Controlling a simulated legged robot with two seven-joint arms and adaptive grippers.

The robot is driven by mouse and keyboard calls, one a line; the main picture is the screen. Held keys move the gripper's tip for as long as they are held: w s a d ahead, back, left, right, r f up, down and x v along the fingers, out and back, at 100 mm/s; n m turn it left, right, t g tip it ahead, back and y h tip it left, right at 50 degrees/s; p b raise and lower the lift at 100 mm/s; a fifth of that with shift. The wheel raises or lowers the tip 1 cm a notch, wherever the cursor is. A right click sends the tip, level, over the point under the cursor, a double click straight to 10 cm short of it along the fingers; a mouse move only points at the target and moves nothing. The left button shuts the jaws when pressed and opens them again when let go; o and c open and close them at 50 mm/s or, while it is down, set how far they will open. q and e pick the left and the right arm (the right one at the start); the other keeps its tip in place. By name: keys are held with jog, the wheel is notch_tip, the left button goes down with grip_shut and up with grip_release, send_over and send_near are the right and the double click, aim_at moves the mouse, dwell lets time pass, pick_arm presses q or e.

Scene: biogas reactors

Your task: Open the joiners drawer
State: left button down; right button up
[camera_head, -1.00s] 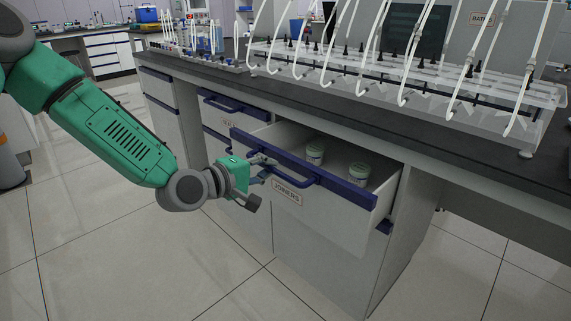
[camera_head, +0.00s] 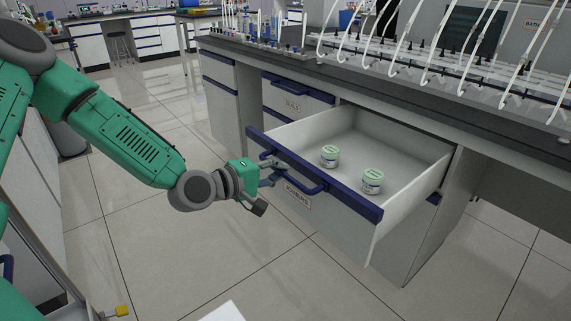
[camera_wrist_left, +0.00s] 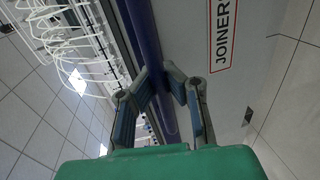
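The joiners drawer (camera_head: 340,232) stands well out from the bench, with its inside showing. It has a grey front, a blue top edge and a blue bar handle (camera_head: 312,189). Its label (camera_head: 297,196) also shows in the left wrist view (camera_wrist_left: 221,38). Two small white jars with pale green lids, one on the left (camera_head: 329,156) and one on the right (camera_head: 372,181), stand upright inside. My left gripper (camera_head: 274,171) is at the handle's left end. In the left wrist view its fingers (camera_wrist_left: 166,84) close in on both sides of the blue handle bar. My right gripper is not in view.
A shut drawer (camera_head: 297,104) with a blue handle is left of the open one. The dark benchtop (camera_head: 390,85) above carries racks with white tubes. A stool (camera_head: 121,45) stands far back.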

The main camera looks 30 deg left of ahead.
pick_arm(q)
jog(key=shift+s+a+f, duration=0.1)
jog(key=shift+s+f, duration=0.1)
jog(key=shift+s, duration=0.3)
jog(key=c, duration=1.6)
grip_release()
jog(key=shift+w, duration=0.1)
jog(key=shift+o, duration=0.2)
jog(key=shift+r, duration=0.1)
jog(key=v, duration=1.2)
